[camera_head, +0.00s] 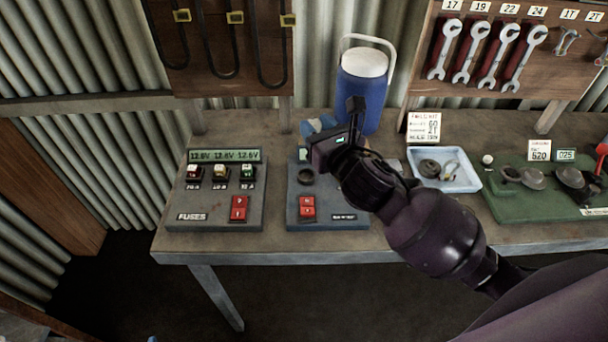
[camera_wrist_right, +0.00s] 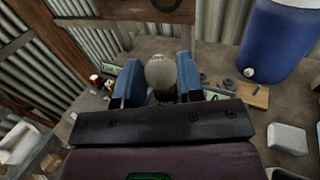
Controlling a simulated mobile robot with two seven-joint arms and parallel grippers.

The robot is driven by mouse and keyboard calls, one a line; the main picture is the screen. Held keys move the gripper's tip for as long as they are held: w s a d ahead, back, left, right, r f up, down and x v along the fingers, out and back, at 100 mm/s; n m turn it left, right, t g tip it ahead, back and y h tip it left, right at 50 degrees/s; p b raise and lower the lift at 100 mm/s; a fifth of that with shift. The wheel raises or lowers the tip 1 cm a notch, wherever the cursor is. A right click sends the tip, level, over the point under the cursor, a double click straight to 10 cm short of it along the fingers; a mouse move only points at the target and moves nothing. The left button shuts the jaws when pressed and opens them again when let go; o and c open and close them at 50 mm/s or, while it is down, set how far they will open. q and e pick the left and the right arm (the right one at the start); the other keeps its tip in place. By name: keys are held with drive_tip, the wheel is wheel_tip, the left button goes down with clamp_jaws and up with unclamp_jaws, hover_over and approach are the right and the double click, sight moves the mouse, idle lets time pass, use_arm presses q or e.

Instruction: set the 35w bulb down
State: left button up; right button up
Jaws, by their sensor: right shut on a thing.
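My right gripper (camera_head: 318,127) is above the back of the bench, over the rear of the grey-blue box with a dark ring (camera_head: 306,177) and a red switch. In the right wrist view its two blue fingers are shut on a rounded grey-white bulb (camera_wrist_right: 161,72), one finger on each side. My left gripper is not in view.
A fuse box (camera_head: 215,215) stands to the left. A blue jug (camera_head: 362,88) stands close behind the gripper. A pale blue tray (camera_head: 470,184) with small parts and a green mat (camera_head: 510,208) with dark parts are to the right. Bare wood shows along the bench front.

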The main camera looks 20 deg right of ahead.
wheel_tip(320, 180, up, 6)
drive_tip(key=n+y, duration=0.1)
hover_over(310, 181)
drive_tip(key=shift+w+d+f+b, duration=0.15)
drive_tip(key=shift+f+b, duration=0.2)
drive_tip(key=shift+f, duration=2.9)
drive_tip(key=shift+w+a+f+b, duration=0.15)
drive_tip(key=shift+f+b, duration=0.15)
drive_tip(key=shift+f, duration=2.9)
drive_tip(key=shift+w+d+f+b, duration=0.15)
drive_tip(key=shift+f+b, duration=0.2)
drive_tip(key=shift+f, duration=3.2)
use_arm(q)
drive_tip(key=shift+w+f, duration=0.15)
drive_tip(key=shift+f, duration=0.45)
use_arm(e)
drive_tip(key=shift+y, duration=0.3)
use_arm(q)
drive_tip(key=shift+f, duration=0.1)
use_arm(e)
drive_tip(key=shift+f, duration=0.2)
drive_tip(key=o, duration=0.9)
drive_tip(key=shift+o, duration=0.2)
